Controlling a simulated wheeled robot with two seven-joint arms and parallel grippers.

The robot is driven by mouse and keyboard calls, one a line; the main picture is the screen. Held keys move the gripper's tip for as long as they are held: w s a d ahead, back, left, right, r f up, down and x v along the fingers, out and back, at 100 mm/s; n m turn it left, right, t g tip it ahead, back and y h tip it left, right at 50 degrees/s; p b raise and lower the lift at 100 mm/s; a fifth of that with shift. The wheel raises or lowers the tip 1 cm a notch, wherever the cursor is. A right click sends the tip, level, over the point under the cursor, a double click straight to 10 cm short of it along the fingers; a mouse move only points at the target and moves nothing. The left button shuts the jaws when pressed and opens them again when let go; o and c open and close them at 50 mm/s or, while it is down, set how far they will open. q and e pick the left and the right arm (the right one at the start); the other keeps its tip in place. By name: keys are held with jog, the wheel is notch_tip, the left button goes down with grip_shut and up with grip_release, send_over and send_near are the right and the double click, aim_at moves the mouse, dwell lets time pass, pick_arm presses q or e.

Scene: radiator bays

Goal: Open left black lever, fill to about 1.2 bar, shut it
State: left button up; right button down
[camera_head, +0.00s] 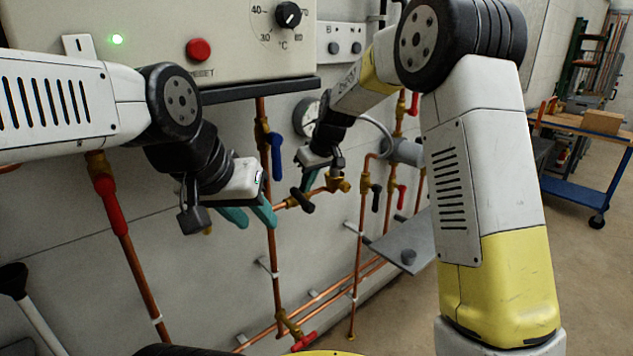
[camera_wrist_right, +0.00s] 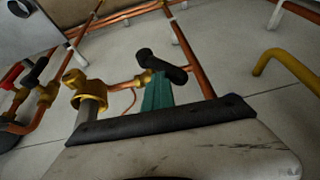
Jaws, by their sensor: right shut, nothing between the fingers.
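The left black lever (camera_head: 302,200) sits on a brass valve in a short copper pipe below the boiler. It also shows in the right wrist view (camera_wrist_right: 163,67), slanting across the pipe. My right gripper (camera_head: 310,183) is shut and empty, its teal fingertips (camera_wrist_right: 158,92) close to this lever; I cannot tell whether they touch it. My left gripper (camera_head: 249,216) is open and empty, left of the lever, with its teal fingers apart. A round gauge (camera_head: 305,117) on the wall is partly hidden by my right arm; its reading cannot be made out.
A blue lever (camera_head: 277,156) hangs on the pipe above. Another black lever (camera_head: 376,198) is further right, near red levers (camera_head: 401,197). The boiler (camera_head: 160,45) overhangs at upper left. A grey shelf (camera_head: 405,246) juts out at right. Open floor lies toward the blue cart (camera_head: 575,190).

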jog(key=shift+s+a+f, duration=0.25)
jog(key=shift+s+a, duration=0.2)
jog(key=shift+s+a+f, duration=0.2)
jog(key=shift+s+a, duration=0.25)
jog(key=shift+r, duration=0.1)
jog(key=s+d, duration=0.8)
jog(key=d, duration=0.1)
jog(key=shift+s+r, duration=0.4)
dwell(3.4)
jog(key=c, duration=2.2)
grip_release()
